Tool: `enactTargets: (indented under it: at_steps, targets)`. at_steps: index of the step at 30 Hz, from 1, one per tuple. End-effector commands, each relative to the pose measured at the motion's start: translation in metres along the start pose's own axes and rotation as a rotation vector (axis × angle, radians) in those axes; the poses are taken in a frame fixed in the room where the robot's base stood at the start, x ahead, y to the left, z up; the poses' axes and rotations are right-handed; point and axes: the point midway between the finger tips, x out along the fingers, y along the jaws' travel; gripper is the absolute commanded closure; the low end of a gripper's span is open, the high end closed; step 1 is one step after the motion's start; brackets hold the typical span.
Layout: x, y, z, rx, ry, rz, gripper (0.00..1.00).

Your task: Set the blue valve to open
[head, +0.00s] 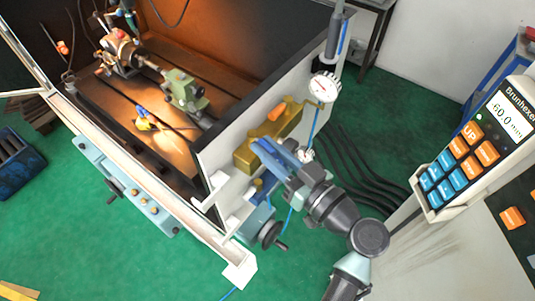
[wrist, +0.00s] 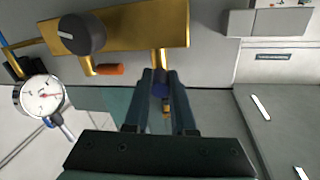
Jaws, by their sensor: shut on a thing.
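The blue valve's handle (wrist: 160,90) is a small dark blue piece on a brass stem below the edge of a brass manifold (wrist: 150,22) in the wrist view. My gripper (wrist: 160,80) is shut on this handle, with one finger on each side of it. The fingers hide part of the handle, so I cannot tell the valve's setting. In the head view my gripper (head: 262,148) reaches the front of the brass manifold (head: 244,157), and the fingers cover the place of the handle.
An orange handle (wrist: 109,70) and a dark knob (wrist: 83,32) sit on the manifold beside my gripper. A round gauge (wrist: 40,96) stands to the left. In the head view, black hoses (head: 350,160) run behind my arm and a machine enclosure (head: 220,150) stands left.

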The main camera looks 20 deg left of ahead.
Motion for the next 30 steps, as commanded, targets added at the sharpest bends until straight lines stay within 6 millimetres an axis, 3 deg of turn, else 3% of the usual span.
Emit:
enactTargets:
  at_steps: [15,28,29,30]
  targets:
    - [0.0011,0.0104,0.0006,-0.003,-0.037,-0.197,1.00]
    - [0.0006,0.0095,-0.0025,-0.001,-0.044,-0.215,1.00]
    - [0.0007,0.0095,-0.0025,-0.001,-0.044,-0.215,0.71]
    - [0.0007,0.0095,-0.0026,-0.001,-0.044,-0.215,0.64]
